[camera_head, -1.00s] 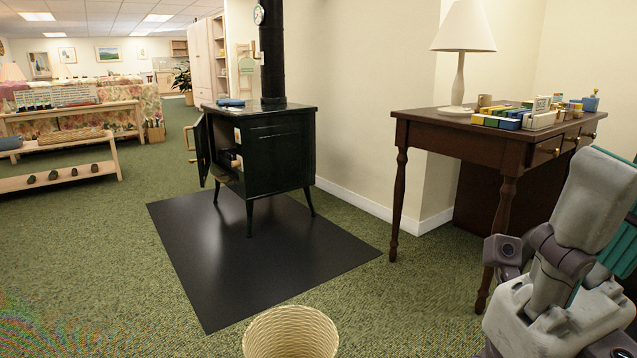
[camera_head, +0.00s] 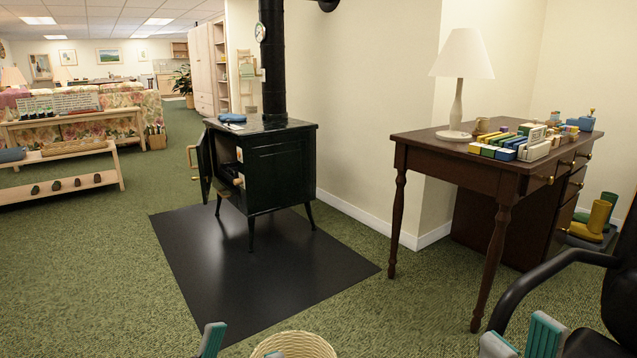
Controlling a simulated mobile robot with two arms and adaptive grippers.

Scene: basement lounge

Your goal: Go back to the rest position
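My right gripper (camera_head: 521,342) shows at the bottom right of the head view. Its two teal-padded fingertips stand apart with nothing seen between them, below the front of the desk. My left gripper (camera_head: 241,349) shows only at the bottom edge. One teal fingertip stands left of the wicker basket (camera_head: 295,345) and a sliver of the other shows in front of the basket's rim. The tips are apart, with nothing seen between them. Most of both arms is out of view.
A dark wood desk (camera_head: 440,150) with a lamp (camera_head: 461,75) and small coloured items stands at right. A black chair (camera_head: 560,272) is at lower right. The black stove (camera_head: 275,170), door open, stands on a dark mat (camera_head: 270,285).

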